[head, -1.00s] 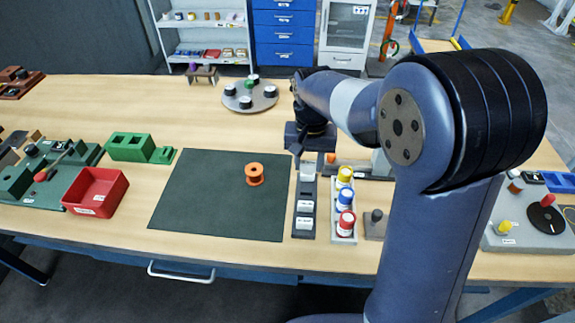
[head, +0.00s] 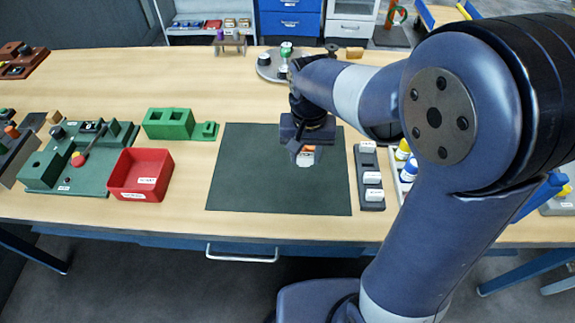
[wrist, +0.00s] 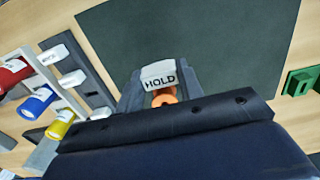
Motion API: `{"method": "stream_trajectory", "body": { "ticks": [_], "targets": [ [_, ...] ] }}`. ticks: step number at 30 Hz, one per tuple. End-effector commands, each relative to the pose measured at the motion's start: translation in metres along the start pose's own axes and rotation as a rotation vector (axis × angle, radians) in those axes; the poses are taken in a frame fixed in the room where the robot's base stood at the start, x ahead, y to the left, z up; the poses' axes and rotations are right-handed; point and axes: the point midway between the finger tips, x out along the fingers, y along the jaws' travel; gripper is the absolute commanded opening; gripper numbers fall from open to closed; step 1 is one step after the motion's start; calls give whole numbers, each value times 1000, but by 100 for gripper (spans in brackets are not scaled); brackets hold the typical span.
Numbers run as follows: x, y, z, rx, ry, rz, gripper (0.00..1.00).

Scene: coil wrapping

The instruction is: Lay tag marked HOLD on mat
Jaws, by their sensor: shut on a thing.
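My gripper (head: 307,155) is shut on a white tag (wrist: 159,74) that reads HOLD in the wrist view. In the head view the tag (head: 305,160) shows as a pale patch below my gripper, over the dark green mat (head: 245,180). How high the tag is above the mat I cannot tell.
A dark rack (head: 370,190) with white tags stands right of the mat, beside a holder of coloured spools (head: 403,152). A red bin (head: 140,174) and a green block (head: 168,124) lie to the left. The mat's left part is clear.

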Motion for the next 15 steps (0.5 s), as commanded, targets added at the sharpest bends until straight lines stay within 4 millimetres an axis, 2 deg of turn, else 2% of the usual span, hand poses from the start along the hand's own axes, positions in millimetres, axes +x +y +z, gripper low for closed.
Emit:
{"method": "stream_trajectory", "body": {
  "ticks": [3,8,15],
  "targets": [
    [21,0,1,0,-4,2,14],
    [36,0,0,0,-2,1,14],
    [67,0,0,0,-2,1,14]
  ]
}}
